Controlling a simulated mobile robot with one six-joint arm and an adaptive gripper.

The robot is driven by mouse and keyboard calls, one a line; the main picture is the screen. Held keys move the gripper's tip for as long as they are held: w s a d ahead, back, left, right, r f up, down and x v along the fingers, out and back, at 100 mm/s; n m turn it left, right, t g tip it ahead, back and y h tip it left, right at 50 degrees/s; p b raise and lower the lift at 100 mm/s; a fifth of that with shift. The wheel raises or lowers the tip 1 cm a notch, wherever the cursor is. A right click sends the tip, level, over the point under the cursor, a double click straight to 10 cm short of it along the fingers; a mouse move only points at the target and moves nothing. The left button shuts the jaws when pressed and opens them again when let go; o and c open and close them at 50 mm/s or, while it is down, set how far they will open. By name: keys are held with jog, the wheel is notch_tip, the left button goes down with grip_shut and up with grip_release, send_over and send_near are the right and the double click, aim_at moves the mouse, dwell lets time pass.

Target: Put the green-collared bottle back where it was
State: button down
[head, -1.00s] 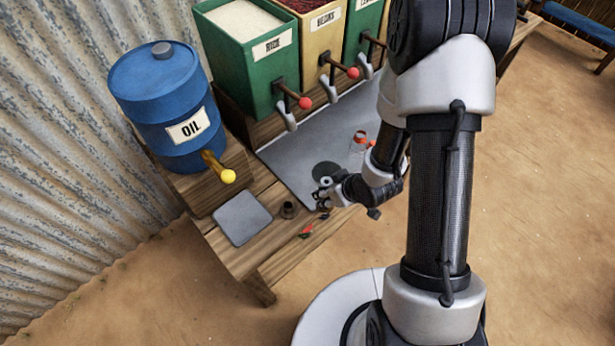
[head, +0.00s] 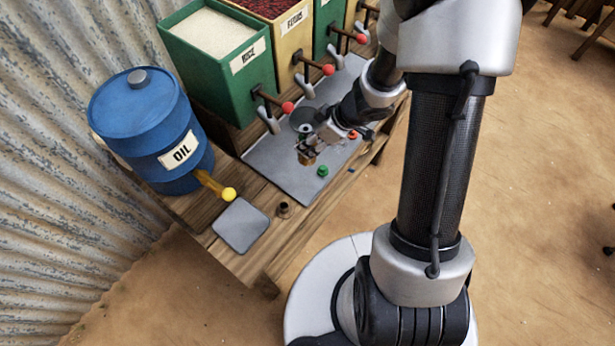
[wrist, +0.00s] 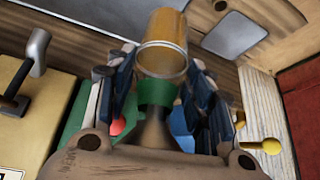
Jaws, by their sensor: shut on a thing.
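The green-collared bottle shows in the wrist view as an amber cylinder (wrist: 163,35) with a green collar (wrist: 158,92) and a dark flared part below it. My gripper (wrist: 160,85) is shut on it, with a finger on each side near the collar. In the head view my gripper (head: 314,147) holds the amber body (head: 305,158) over the grey mat (head: 285,183). The collar cannot be made out there. I cannot tell the height above the mat.
A small green object (head: 322,171) and an orange-red one (head: 353,134) are near my gripper. A dark cup-like ring (head: 283,209) and a grey plate (head: 241,225) are at the front left. The blue oil drum (head: 150,130) and tapped bins (head: 222,60) stand behind.

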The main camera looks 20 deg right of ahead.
notch_tip(320, 180, down, 18)
jog(key=b, duration=0.9)
jog(key=shift+r+b, duration=0.2)
jog(key=shift+b, duration=0.1)
jog(key=shift+f, duration=0.2)
jog(key=c, duration=0.8)
grip_release()
jog(key=shift+o, duration=0.2)
jog(key=shift+r, duration=0.1)
